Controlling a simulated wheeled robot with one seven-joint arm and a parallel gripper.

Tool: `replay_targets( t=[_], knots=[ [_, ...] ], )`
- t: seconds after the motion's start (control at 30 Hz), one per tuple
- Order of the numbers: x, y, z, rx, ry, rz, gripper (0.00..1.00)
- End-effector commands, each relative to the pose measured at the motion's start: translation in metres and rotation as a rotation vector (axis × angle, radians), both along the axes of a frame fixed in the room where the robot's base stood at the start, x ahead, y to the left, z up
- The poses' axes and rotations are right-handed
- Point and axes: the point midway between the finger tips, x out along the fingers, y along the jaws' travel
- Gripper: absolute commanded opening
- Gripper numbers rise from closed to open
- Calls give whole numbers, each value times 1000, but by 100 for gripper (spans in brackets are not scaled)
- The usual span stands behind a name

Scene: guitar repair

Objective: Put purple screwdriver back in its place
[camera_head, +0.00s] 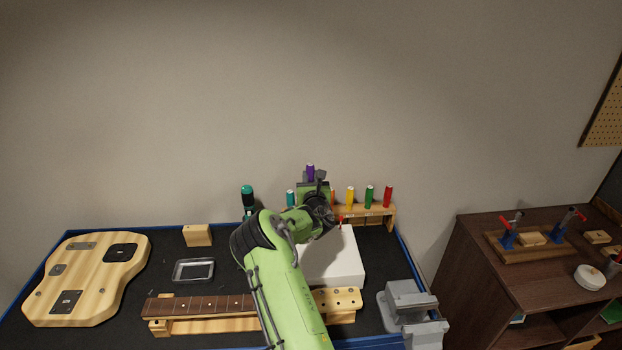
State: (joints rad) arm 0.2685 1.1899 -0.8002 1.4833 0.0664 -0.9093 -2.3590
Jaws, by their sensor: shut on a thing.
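The purple screwdriver (310,171) shows its upright handle top just above my gripper (312,181), which is shut on it. Its shaft and tip are hidden behind my gripper and wrist. My gripper is at the back of the bench, in front of the wooden screwdriver rack (380,212). Teal (290,198), yellow (350,197), green (369,197) and red (388,196) screwdrivers stand upright in the rack. A bit of an orange handle (333,197) shows beside my wrist. My arm hides the rack's left part, and I cannot tell whether the purple screwdriver touches it.
A dark green-topped tool (248,198) stands left of the rack. A white box (338,262) lies below my wrist. A guitar neck (200,307), metal tray (193,270), wooden block (197,235), guitar body (85,277) and grey vise (410,310) occupy the bench.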

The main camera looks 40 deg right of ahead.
Motion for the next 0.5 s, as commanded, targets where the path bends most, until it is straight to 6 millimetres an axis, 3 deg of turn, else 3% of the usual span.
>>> replay_targets(
  t=[0.5],
  knots=[
    [0, -1, -11, -2, -1, -1, 0]
  ],
)
